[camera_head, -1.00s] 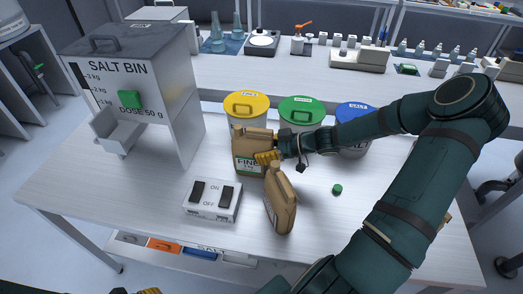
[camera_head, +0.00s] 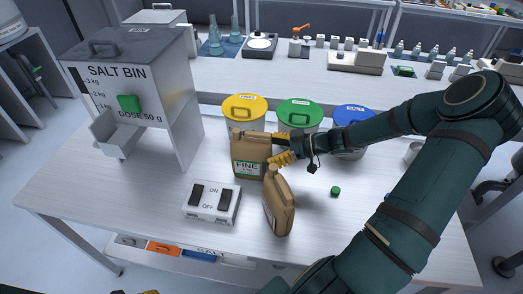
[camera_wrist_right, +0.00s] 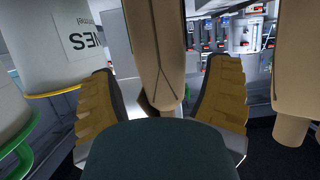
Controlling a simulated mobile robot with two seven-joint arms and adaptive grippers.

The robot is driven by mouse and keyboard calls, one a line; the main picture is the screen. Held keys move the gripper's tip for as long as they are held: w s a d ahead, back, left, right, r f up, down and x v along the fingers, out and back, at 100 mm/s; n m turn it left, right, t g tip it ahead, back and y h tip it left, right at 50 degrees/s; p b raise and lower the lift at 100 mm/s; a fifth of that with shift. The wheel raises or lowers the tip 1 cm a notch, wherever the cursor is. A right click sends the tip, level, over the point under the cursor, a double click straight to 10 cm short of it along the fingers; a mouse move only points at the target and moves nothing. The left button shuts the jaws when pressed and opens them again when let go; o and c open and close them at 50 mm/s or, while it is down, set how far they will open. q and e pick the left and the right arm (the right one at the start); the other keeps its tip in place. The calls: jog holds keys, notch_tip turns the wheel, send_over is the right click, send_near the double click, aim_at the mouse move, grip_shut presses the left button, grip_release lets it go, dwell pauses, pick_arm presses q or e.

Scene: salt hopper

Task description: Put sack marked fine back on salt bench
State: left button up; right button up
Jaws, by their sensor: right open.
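The sack marked FINE (camera_head: 248,160), a brown jug-like bag with a handle and green-edged label, stands upright on the salt bench (camera_head: 330,230), in front of the yellow-lidded bin. My right gripper (camera_head: 281,148) is open at the sack's right side, its yellow fingers apart. In the right wrist view the sack's narrow side (camera_wrist_right: 156,45) shows between the spread fingers (camera_wrist_right: 160,108), with gaps on both sides. A second brown sack (camera_head: 281,207) stands close in front. Only a yellow tip of my left gripper (camera_head: 150,291) shows at the bottom edge.
The salt bin (camera_head: 140,75) stands at the left, with a switch box (camera_head: 212,203) in front. Yellow (camera_head: 245,107), green (camera_head: 300,113) and blue (camera_head: 354,117) lidded bins line the back. A small green cap (camera_head: 335,191) lies right of the sacks.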

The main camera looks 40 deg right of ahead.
jog(key=p+v, duration=0.1)
jog(key=v, duration=0.7)
dwell(0.4)
